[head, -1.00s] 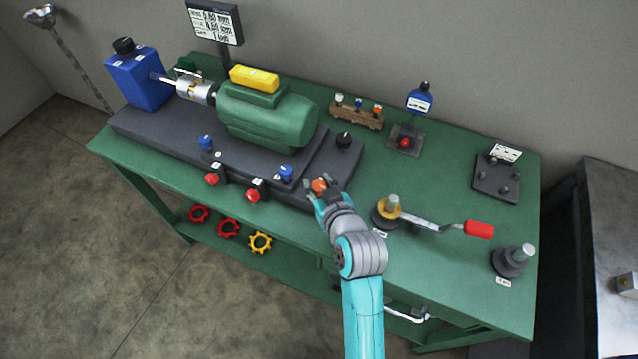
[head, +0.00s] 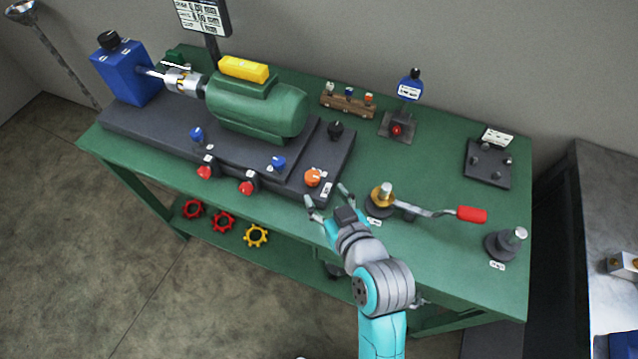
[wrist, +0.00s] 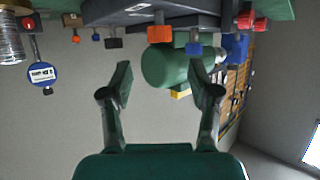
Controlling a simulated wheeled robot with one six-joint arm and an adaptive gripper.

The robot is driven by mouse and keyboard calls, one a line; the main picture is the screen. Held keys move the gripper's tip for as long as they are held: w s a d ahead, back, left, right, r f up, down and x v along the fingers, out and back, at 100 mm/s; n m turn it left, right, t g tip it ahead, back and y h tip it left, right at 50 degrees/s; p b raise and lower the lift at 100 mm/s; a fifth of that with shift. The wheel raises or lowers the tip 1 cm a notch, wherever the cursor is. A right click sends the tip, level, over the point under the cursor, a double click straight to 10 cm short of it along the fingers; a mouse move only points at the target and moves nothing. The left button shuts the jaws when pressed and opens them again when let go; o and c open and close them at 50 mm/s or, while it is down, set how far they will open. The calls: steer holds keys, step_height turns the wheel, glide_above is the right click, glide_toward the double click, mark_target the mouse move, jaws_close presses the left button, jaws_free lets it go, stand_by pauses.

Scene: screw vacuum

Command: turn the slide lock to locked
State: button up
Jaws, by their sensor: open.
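The orange knob (head: 312,177) sits at the right front end of the dark machine base (head: 337,163), with a small white label beside it. It may be the slide lock; its label is too small to read. In the wrist view the orange knob (wrist: 160,34) shows ahead of the fingers, near the middle. My gripper (head: 326,196) is open and empty, just in front of the orange knob and apart from it. In the wrist view both fingers of my gripper (wrist: 161,78) are spread with nothing between them.
Blue knobs (head: 278,163) and red knobs (head: 246,188) line the base's front to the left. A crank with a red handle (head: 471,214) lies close right of my gripper. The green motor (head: 258,108) stands behind. Bare green tabletop (head: 440,165) is free at the back right.

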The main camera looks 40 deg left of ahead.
steer(key=shift+v, duration=1.3)
